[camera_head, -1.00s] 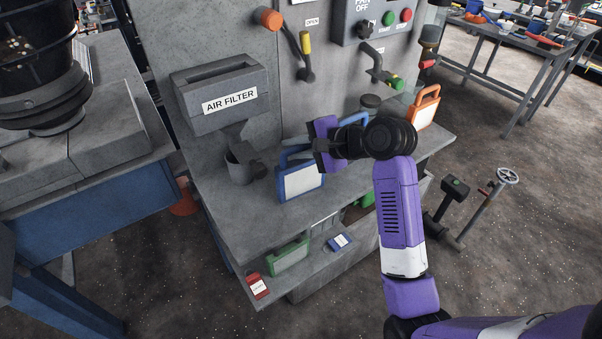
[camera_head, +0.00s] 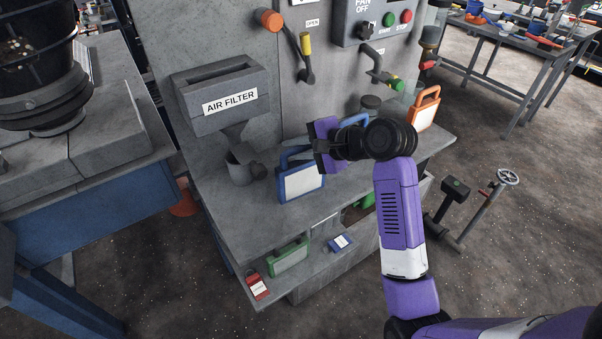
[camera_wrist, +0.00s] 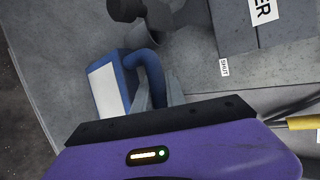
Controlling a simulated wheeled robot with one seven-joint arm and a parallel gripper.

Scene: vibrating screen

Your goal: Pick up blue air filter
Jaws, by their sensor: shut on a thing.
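The blue air filter (camera_head: 301,183) is a blue frame with a white panel and a blue handle. It stands upright on the grey bench shelf in the head view. In the wrist view the filter (camera_wrist: 105,90) is at the left, with its blue handle (camera_wrist: 151,72) arching to the right. My gripper (camera_wrist: 160,92) is shut on the handle, its grey fingers partly hidden by the purple wrist body. In the head view my gripper (camera_head: 315,150) is just above the filter. The filter's base appears to rest on the shelf, though a small lift cannot be ruled out.
The AIR FILTER slot box (camera_head: 222,95) is on the panel at left. A grey cup-like part (camera_head: 239,165) stands left of the filter. An orange filter (camera_head: 424,108) is at right, another blue one (camera_head: 355,121) behind my arm.

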